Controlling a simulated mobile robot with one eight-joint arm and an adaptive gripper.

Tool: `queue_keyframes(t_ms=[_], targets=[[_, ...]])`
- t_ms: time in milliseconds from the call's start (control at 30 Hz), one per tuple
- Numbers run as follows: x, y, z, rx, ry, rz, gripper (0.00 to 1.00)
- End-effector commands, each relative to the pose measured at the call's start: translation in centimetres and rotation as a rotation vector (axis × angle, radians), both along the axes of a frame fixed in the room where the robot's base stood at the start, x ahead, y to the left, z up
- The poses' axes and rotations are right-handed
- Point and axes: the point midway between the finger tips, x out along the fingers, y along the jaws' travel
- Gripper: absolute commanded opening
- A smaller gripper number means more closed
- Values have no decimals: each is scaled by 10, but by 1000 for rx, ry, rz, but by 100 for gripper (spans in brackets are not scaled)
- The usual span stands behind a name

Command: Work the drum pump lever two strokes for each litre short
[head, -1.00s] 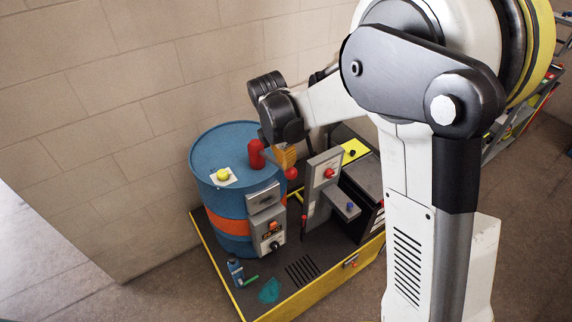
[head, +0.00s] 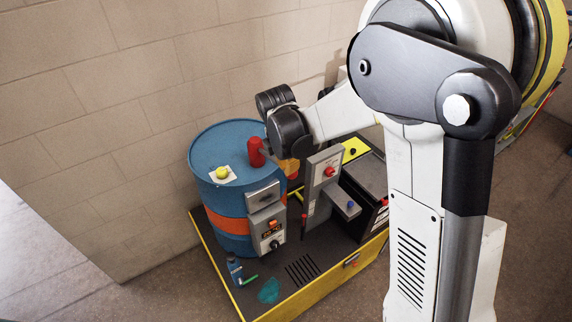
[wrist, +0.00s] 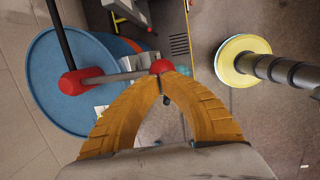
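The blue drum (head: 203,152) with an orange band stands at the left of the platform. A red pump head (head: 256,152) is on its top, and shows in the wrist view (wrist: 75,82). In the wrist view the grey lever (wrist: 115,77) runs from it to a red ball knob (wrist: 161,67). My gripper (wrist: 162,77) has its orange fingers curved together, tips meeting right at the knob. They seem to touch it but do not appear to wrap around it. In the head view my gripper (head: 290,167) is beside the pump head, and the knob is largely hidden.
A yellow button (head: 222,172) sits on the drum top. A grey panel (head: 324,167) with a red button stands close right.

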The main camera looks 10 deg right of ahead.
Motion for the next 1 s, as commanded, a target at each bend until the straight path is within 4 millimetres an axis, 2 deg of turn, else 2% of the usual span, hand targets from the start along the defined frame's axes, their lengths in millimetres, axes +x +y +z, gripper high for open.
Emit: queue_keyframes(t_ms=[167,433,700,833,1000], targets=[[-7,-3,-20,23,-68,0,0],[-18,-7,-68,94,-264,-2,0],[-19,-7,-109,163,-457,-2,0],[-16,-6,-122,186,-522,-1,0],[-14,-5,-133,185,-516,0,0]])
